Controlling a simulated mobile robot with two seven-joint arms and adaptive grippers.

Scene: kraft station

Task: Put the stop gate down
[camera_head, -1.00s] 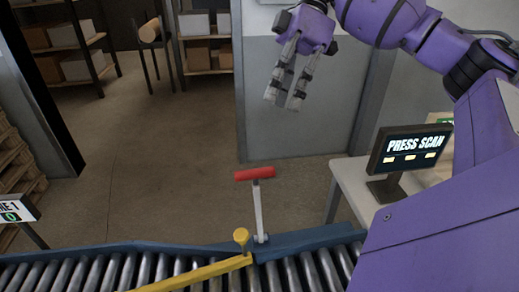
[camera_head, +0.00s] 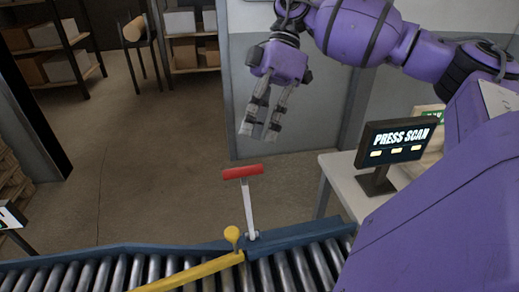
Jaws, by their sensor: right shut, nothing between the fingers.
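The stop gate's lever stands nearly upright at the far rail of the conveyor, with a red handle (camera_head: 242,172) on top of a pale post (camera_head: 249,208). A yellow bar (camera_head: 195,273) with a yellow knob (camera_head: 232,234) lies slantwise across the rollers, its far end near the lever's foot. I cannot tell whether the bar is linked to the lever. My right gripper (camera_head: 259,134) hangs above and slightly right of the red handle in the picture, pointing down, apart from it. It is shut and empty. My left gripper is not in view.
The roller conveyor (camera_head: 95,275) with blue rails runs along the bottom. A white table (camera_head: 345,185) with a "PRESS SCAN" screen (camera_head: 395,142) stands at right. Shelves with boxes (camera_head: 45,50) are at the back left. The floor between is open.

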